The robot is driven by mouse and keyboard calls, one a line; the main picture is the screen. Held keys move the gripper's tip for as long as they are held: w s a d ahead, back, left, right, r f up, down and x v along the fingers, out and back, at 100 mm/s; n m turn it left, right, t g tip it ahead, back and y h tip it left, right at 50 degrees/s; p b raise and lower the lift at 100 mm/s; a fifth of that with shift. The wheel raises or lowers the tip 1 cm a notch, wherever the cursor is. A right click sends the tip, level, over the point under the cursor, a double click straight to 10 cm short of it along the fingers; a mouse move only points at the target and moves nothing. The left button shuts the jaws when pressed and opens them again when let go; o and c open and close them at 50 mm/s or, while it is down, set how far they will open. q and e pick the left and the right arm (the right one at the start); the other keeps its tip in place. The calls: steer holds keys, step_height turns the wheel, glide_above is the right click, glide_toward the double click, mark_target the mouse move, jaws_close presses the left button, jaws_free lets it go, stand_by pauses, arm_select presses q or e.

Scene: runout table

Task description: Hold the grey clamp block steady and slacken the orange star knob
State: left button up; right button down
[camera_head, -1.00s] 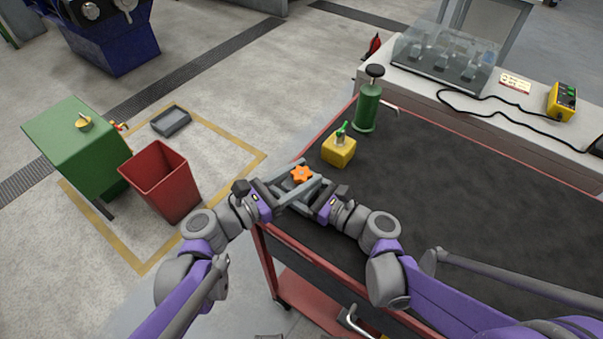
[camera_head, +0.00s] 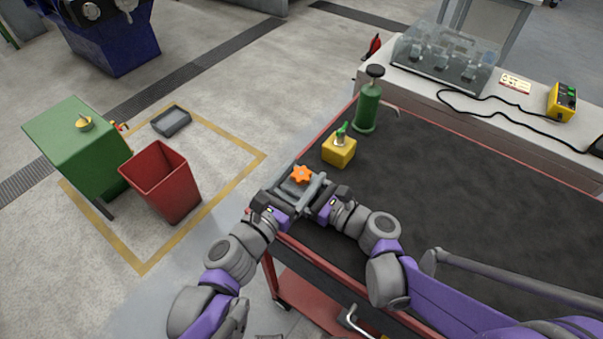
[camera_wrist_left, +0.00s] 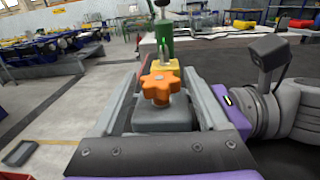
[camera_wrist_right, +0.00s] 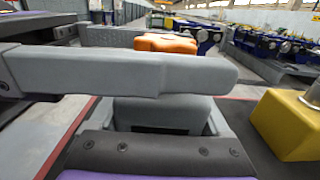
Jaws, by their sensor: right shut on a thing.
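The orange star knob (camera_head: 301,174) sits on top of the grey clamp block (camera_wrist_left: 160,118) at the table's near-left corner. The knob also shows in the left wrist view (camera_wrist_left: 160,88) and partly in the right wrist view (camera_wrist_right: 165,43). My left gripper (camera_wrist_left: 160,74) is open, one finger on each side of the knob and block, with a gap to the knob. My right gripper (camera_head: 299,186) comes from the right and is shut on the clamp block. In the right wrist view a left finger crosses in front of block and knob, hiding part of both.
A yellow block with a green-topped fitting (camera_head: 339,150) and a green cylinder (camera_head: 367,108) stand just beyond on the dark tabletop (camera_head: 450,190). The tabletop to the right is clear. A red bin (camera_head: 160,183) and green cabinet (camera_head: 75,145) stand on the floor to the left.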

arm_select(q)
steer(key=shift+s, duration=0.1)
steer(key=v, duration=1.1)
steer(key=shift+s+a, duration=0.25)
steer(key=shift+s, duration=0.1)
steer(key=w+a+m+g+h, duration=0.1)
steer(key=g+h, duration=0.1)
steer(key=w+a+m+g+h, duration=0.1)
steer(key=w+m+g+h, duration=0.1)
steer(key=w+a+m+g+h, duration=0.1)
steer(key=m+g, duration=0.1)
steer(key=shift+w+a+r+h, duration=0.15)
steer(key=shift+w+r+h, duration=0.2)
steer(key=shift+w+h, duration=0.05)
steer(key=shift+m+g, duration=0.4)
steer(key=shift+m, duration=0.1)
steer(key=x, duration=1.1)
